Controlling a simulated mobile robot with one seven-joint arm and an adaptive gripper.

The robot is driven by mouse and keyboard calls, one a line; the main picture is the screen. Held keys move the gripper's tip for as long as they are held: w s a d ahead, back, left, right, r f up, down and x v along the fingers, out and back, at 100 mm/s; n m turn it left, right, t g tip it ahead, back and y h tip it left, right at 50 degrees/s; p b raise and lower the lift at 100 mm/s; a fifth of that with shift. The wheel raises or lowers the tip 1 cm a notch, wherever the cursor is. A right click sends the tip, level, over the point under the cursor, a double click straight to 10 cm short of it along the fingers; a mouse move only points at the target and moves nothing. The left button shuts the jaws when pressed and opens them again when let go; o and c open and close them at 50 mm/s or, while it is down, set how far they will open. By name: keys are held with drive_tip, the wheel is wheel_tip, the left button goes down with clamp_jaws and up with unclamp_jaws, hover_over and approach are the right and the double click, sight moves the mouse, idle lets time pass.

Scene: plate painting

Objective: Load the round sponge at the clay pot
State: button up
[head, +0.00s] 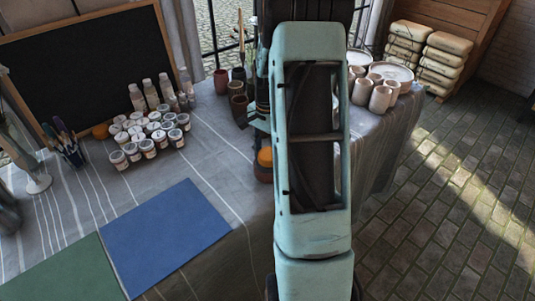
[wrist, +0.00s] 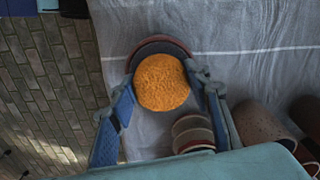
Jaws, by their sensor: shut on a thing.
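A round orange sponge (wrist: 161,82) sits between the two blue fingers of my gripper (wrist: 160,88) in the wrist view. The fingers close on it from both sides. A reddish-brown clay pot rim (wrist: 158,46) shows just behind the sponge; I cannot tell whether they touch. In the head view my arm covers most of the gripper, and the orange sponge (head: 265,157) shows at the arm's left edge, with a dark reddish shape below it.
Brown pots (wrist: 262,125) and a banded cup (wrist: 192,132) stand close on the right in the wrist view. Paint jars (head: 150,135), a blue mat (head: 165,235) and another orange round thing (head: 100,131) lie left on the cloth. Pale cups (head: 380,97) stand right of my arm.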

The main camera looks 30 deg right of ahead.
sight(267, 154)
drive_tip(key=shift+f, duration=0.45)
idle(1.1)
drive_tip(key=shift+r+p, duration=2.3)
drive_tip(key=shift+r, duration=1.3)
